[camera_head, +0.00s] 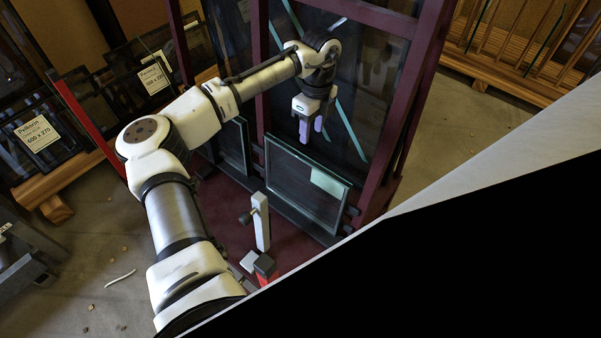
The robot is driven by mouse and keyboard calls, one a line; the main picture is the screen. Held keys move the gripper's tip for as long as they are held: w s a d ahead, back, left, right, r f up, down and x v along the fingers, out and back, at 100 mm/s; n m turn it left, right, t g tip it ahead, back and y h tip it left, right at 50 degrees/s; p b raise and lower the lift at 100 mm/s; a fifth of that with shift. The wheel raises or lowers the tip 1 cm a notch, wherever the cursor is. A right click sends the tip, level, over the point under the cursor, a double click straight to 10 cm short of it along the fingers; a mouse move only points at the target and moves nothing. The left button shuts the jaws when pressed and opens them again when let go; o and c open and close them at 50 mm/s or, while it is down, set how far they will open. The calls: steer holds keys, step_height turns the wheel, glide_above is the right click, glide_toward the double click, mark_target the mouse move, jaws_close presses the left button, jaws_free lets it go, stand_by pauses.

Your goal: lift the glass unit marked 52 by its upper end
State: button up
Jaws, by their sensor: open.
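A framed glass unit (296,186) leans upright low in the dark red rack. It has a pale green patch near its upper right corner, and no number can be read on it from here. A second, smaller glass pane (234,146) stands to its left, partly behind my arm, also with no readable mark. My gripper (311,132) points down with its two fingers apart and nothing between them. In the picture it is just above the upper edge of the framed unit, apart from it; the exact depth gap is unclear.
The dark red rack (401,105) rises around the panes, with large taped glass behind. A white post (261,222) stands in front of the unit. Labelled panes (38,132) stand at the left and a wooden rack (505,75) at the back right. A black-and-white shape hides the lower right.

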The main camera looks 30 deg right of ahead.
steer(key=f, duration=0.8)
steer(key=shift+a+f+b, duration=0.3)
steer(key=shift+a+b, duration=0.1)
steer(key=f, duration=0.2)
steer(key=a+f, duration=0.1)
steer(key=f, duration=0.2)
steer(key=shift+w+b, duration=0.2)
steer(key=shift+b, duration=0.1)
jaws_close()
stand_by(0.5)
steer(key=shift+r, duration=0.1)
